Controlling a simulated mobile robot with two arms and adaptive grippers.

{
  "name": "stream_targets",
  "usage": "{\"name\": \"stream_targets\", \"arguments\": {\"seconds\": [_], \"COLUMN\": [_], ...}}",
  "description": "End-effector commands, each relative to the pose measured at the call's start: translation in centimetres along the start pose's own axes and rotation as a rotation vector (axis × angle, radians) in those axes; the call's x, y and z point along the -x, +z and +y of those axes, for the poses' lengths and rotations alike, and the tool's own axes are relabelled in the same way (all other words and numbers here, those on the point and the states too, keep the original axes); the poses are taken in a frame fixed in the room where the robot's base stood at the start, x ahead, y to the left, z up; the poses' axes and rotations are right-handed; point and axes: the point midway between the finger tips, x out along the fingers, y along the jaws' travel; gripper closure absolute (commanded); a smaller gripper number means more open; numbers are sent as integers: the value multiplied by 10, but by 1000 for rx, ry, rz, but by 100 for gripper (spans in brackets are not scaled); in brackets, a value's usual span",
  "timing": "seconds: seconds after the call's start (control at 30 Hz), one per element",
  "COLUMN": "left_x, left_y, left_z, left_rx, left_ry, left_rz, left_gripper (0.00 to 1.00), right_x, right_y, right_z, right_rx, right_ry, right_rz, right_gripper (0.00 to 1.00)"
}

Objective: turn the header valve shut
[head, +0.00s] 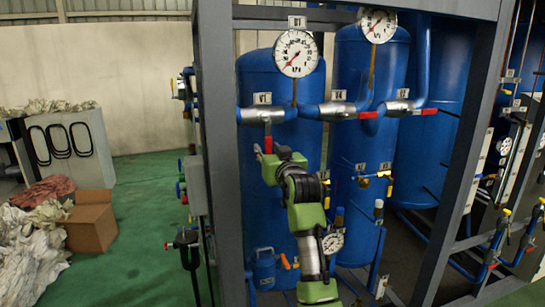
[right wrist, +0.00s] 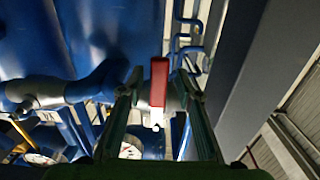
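A valve tagged V1 sits on the silver and blue header pipe (head: 266,115) at the left. Its red lever (head: 268,138) hangs down, across the pipe. My right gripper (head: 268,157) is raised at this lever, its green body hiding part of the tank behind. In the right wrist view the red lever (right wrist: 159,82) stands between the two green fingers (right wrist: 160,88), with a gap visible on either side. The fingers are apart, and I cannot see them pressing on it. My left gripper is not in view.
Two more valves, V4 (head: 338,110) and V2 (head: 403,106), have red levers lying along the pipe. A grey frame post (head: 218,150) stands just left of V1. Blue tanks (head: 258,75) rise close behind. A cardboard box (head: 92,222) lies on the open green floor at left.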

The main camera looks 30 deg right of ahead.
Motion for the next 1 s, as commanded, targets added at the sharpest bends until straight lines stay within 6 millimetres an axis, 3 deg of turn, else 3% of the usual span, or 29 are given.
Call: {"name": "stream_targets", "arguments": {"seconds": [0.6,1.0], "left_x": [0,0], "left_y": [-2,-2], "left_z": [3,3], "left_rx": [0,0], "left_ry": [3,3], "left_rz": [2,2], "left_gripper": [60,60], "right_x": [102,115], "right_y": [1,1], "right_z": [-1,-1], "right_rx": [-2,-2], "right_ry": [-1,-2], "right_rz": [-2,-3], "right_gripper": [68,68]}}
